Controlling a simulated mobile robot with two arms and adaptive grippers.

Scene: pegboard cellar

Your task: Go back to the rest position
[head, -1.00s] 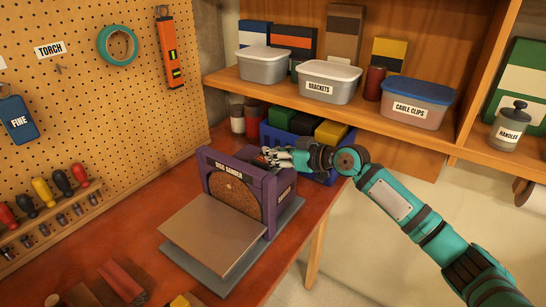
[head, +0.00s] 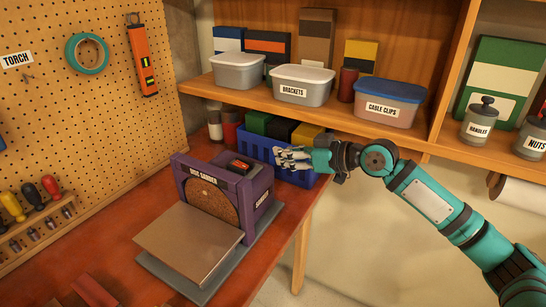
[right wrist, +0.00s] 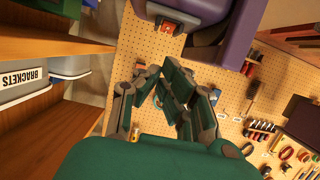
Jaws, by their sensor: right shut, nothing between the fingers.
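My right gripper (head: 290,156) is shut and empty. In the head view it is in front of the blue crate (head: 272,151), to the right of the disc sander and apart from it. The purple disc sander (head: 222,192) stands on the red-brown bench, with a dark and red switch (head: 240,165) on top. In the right wrist view the gripper's fingers (right wrist: 172,92) are drawn together, and the sander (right wrist: 210,22) with its red switch (right wrist: 172,26) shows at the top. My left gripper is not in view.
A wooden shelf (head: 330,112) with labelled tubs, such as the cable clips tub (head: 388,103), runs above and behind the gripper. A pegboard (head: 85,110) with tools is at the left. Open floor lies right of the bench edge.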

